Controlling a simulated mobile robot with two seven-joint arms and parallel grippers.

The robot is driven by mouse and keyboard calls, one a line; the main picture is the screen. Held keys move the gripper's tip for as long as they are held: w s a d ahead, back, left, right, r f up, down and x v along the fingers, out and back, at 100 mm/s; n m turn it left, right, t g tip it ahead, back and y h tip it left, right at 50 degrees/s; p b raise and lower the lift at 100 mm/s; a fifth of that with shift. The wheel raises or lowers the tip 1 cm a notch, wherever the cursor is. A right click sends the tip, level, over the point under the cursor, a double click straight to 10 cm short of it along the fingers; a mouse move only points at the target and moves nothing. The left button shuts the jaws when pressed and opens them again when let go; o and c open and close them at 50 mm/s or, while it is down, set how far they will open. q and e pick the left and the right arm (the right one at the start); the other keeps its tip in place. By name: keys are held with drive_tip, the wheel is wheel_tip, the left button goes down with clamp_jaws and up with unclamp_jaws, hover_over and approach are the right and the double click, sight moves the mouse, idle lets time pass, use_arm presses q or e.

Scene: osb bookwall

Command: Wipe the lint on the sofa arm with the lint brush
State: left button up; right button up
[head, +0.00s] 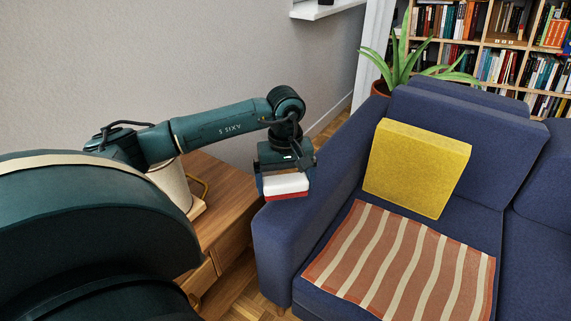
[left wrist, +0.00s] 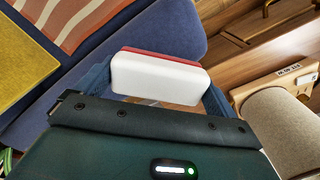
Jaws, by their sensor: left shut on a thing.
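My left gripper (head: 286,170) is shut on the lint brush (head: 286,184), which has a white body and a red lower side. The brush also shows in the left wrist view (left wrist: 160,74), between the two blue fingers. It is held level at the outer side of the blue sofa arm (head: 283,235), near its top in the head view; I cannot tell whether they touch. The sofa arm also shows in the left wrist view (left wrist: 165,30), beyond the brush. I can make out no lint on the visible part of the arm. My right gripper is not in view.
A wooden cabinet (head: 222,205) stands left of the sofa arm, with a beige cylinder (head: 173,186) on it. A yellow cushion (head: 415,165) and a striped blanket (head: 400,265) lie on the sofa. A potted plant (head: 405,65) and bookshelves (head: 490,42) stand behind.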

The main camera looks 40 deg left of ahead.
use_arm(q)
wheel_tip(320, 180, up, 2)
drive_tip(key=shift+p, duration=0.55)
drive_tip(key=shift+r, duration=0.4)
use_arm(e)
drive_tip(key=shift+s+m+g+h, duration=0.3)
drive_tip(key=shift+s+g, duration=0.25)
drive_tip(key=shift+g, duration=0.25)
